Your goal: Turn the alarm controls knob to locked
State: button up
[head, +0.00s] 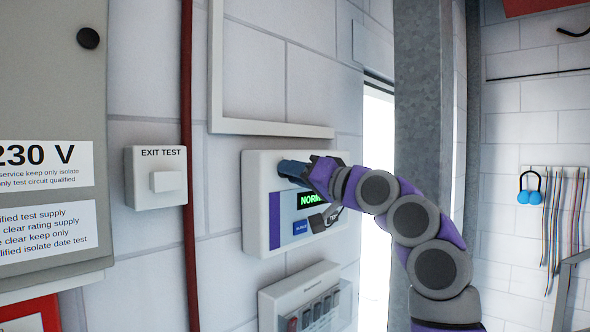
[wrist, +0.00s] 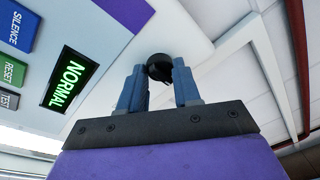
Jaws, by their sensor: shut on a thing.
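The alarm controls panel (head: 257,215) is a white box on the wall in the middle of the head view. Its knob (wrist: 160,66) is small and black, on the panel's face in the wrist view; in the head view my gripper hides it. My gripper (head: 284,168) reaches the panel's upper part from the right. In the wrist view its two blue fingers (wrist: 158,76) stand on either side of the knob, shut on it. The green display (wrist: 69,78) reads NORMAL. The knob's pointer and any locked mark cannot be made out.
SILENCE (wrist: 16,26), RESET (wrist: 13,71) and TEST (wrist: 8,99) buttons lie left of the display. A switch box (head: 300,285) is below the panel. An EXIT TEST box (head: 157,180) and a red pipe (head: 188,130) are to the left. A steel column (head: 418,80) stands right.

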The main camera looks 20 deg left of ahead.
jog(key=shift+w, duration=0.1)
dwell(0.5)
jog(key=o, duration=0.7)
jog(key=shift+o, duration=1.4)
jog(key=shift+w+f, duration=0.1)
jog(key=shift+w, duration=0.2)
jog(key=shift+o, duration=0.4)
jog(key=shift+s, duration=0.1)
jog(key=shift+s+a, duration=0.1)
jog(key=shift+s, duration=0.05)
jog(key=b+v, duration=0.5)
jog(key=v, duration=1.2)
jog(key=shift+b, duration=0.35)
jog(key=shift+f, duration=0.1)
jog(key=shift+w, duration=0.2)
